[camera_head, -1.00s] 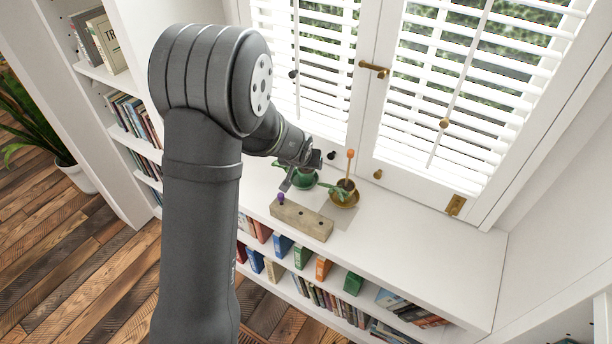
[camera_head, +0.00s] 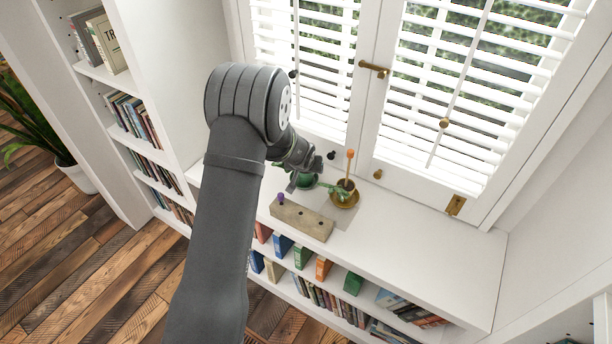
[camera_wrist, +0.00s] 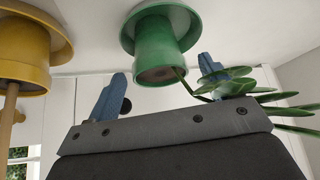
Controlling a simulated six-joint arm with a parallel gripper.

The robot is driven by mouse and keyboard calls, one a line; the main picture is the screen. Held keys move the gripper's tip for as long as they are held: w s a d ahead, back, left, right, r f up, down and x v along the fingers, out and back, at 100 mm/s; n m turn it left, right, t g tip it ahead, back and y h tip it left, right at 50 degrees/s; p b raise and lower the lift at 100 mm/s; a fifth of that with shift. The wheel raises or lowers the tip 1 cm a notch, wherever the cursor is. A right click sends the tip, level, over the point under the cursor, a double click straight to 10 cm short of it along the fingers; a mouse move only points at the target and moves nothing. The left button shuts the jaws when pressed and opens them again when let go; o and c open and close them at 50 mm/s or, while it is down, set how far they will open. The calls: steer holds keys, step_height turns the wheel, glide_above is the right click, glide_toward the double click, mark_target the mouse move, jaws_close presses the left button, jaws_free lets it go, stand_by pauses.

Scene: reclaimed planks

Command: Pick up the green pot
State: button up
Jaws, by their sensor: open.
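The green pot (camera_head: 305,181) stands on the white shelf top, partly hidden behind my gripper (camera_head: 302,177) in the head view. In the wrist view, the green pot (camera_wrist: 160,55) is at top centre with its wide green saucer (camera_wrist: 184,18), and its dark inside faces me. A leafy green plant (camera_wrist: 232,85) has its stem at the pot's rim and its leaves by my right finger. My gripper (camera_wrist: 162,66) is open, its two blue fingers apart and the pot beyond and between them. I cannot tell whether they touch it.
A mustard pot (camera_head: 345,188) on a saucer, with an orange-tipped stick (camera_head: 350,155), stands close on the right. Shuttered windows rise behind. The shelf top is clear farther right.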

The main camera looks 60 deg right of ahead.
steer(key=shift+d+f, duration=0.15)
steer(key=c, duration=1.3)
step_height(320, 180, up, 13)
steer(key=shift+c, duration=0.2)
step_height(320, 180, down, 10)
steer(key=shift+r+n+t+y, duration=0.15)
steer(key=shift+n+t+y, duration=0.25)
steer(key=shift+n, duration=0.7)
